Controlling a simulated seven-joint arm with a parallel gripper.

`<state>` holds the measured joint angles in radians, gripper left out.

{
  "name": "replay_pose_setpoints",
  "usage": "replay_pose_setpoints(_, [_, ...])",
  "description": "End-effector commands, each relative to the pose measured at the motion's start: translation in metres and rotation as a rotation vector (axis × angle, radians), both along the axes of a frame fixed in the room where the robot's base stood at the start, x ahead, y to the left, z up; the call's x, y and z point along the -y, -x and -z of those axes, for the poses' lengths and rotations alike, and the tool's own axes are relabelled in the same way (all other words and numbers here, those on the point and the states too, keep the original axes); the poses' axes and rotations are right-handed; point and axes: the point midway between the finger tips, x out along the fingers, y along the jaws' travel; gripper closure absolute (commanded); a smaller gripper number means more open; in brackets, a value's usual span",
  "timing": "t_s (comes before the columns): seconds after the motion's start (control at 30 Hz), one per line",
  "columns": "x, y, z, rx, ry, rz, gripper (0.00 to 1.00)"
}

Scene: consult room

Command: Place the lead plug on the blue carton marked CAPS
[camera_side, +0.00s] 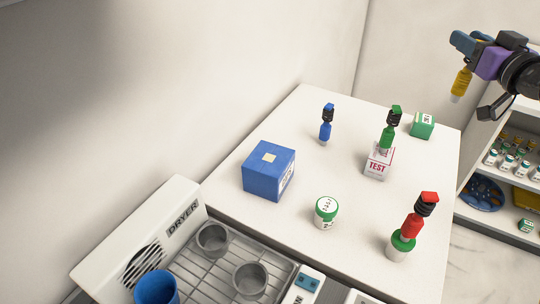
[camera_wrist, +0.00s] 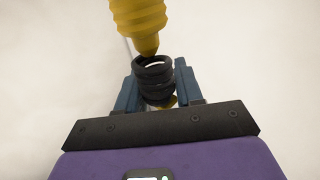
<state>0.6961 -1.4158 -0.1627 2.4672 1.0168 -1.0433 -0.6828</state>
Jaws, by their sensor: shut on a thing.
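My gripper (camera_side: 466,52) is at the upper right of the side view, raised and off to the right of the white table. It is shut on the yellow lead plug (camera_side: 461,83), which hangs down from it. In the wrist view my gripper (camera_wrist: 157,82) has its blue fingers around the plug's black ribbed collar, and the plug's yellow ribbed body (camera_wrist: 138,16) extends towards the top edge. The blue carton (camera_side: 262,181) stands at the table's left, far from my gripper. It has a pale square on top; the print on its side label is unreadable.
On the table (camera_side: 330,253) stand a blue plug (camera_side: 326,130), a green plug (camera_side: 387,137) on a TEST box (camera_side: 378,168), a red plug (camera_side: 412,222) on a green-lidded jar (camera_side: 399,250), another jar (camera_side: 326,212) and a green box (camera_side: 422,126). A dryer (camera_side: 150,240) adjoins in front; shelves (camera_side: 505,190) stand right.

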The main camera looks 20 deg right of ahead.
Motion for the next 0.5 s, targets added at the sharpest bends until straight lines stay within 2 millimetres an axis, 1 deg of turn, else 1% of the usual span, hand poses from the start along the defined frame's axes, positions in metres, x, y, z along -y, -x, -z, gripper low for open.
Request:
replay_pose_setpoints(0.03, [0.0, 0.0, -0.013, 0.008, -0.009, -0.001, 1.0])
replay_pose_setpoints(0.2, [-0.001, 0.0, -0.046, 0.006, -0.008, -0.004, 1.0])
replay_pose_setpoints(0.27, [-0.016, -0.003, -0.041, -0.001, 0.001, -0.029, 1.0])
replay_pose_setpoints(0.37, [-0.036, -0.007, -0.04, -0.001, 0.001, -0.065, 1.0])
replay_pose_setpoints(0.47, [-0.061, -0.01, -0.041, 0.0, 0.001, -0.107, 1.0])
replay_pose_setpoints(0.5, [-0.072, -0.012, -0.041, 0.0, 0.002, -0.125, 1.0])
